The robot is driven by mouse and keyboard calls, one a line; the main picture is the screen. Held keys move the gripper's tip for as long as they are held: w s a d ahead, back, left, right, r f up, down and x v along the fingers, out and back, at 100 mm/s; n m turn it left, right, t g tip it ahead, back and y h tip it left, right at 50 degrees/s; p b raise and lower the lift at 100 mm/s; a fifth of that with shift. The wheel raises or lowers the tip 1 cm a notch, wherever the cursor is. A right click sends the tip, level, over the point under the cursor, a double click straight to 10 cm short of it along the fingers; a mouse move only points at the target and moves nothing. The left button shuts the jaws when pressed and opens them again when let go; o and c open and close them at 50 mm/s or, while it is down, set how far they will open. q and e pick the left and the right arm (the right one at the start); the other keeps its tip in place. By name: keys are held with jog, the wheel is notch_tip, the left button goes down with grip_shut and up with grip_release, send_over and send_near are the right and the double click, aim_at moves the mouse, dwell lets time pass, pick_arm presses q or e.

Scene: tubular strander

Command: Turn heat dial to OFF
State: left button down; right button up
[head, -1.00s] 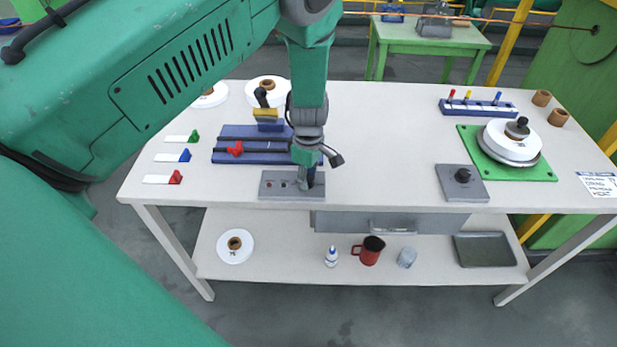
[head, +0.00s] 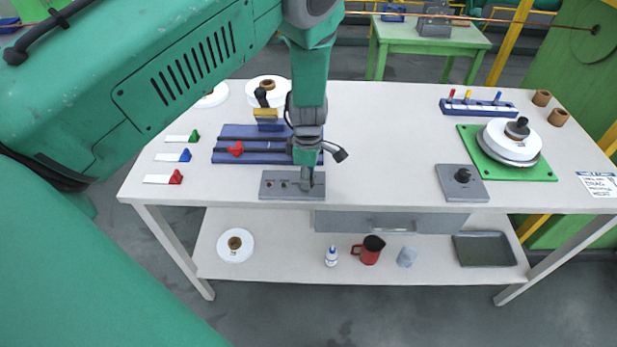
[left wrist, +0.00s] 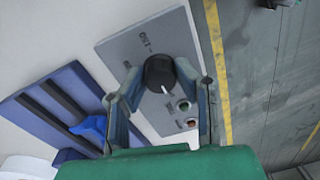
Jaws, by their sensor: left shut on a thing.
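The heat dial is a round black knob (left wrist: 158,70) with a white pointer line, on a grey control panel (left wrist: 122,45) in the left wrist view. My right gripper is not seen.
A blue rail fixture (head: 225,145) with a red clamp (head: 236,149) stands behind the panel. A grey plate with a black knob (head: 462,175) is at right. The table's middle is clear.

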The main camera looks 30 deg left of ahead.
pick_arm(q)
jog(key=c, duration=1.3)
grip_release()
jog(key=shift+w+a+r, duration=0.2)
jog(key=shift+w+r, duration=0.05)
jog(key=shift+w, duration=0.1)
jog(key=shift+o, duration=0.2)
jog(key=shift+s+f, duration=0.15)
jog(key=shift+r, duration=0.35)
notch_tip(320, 180, up, 11)
jog(key=shift+w, duration=0.25)
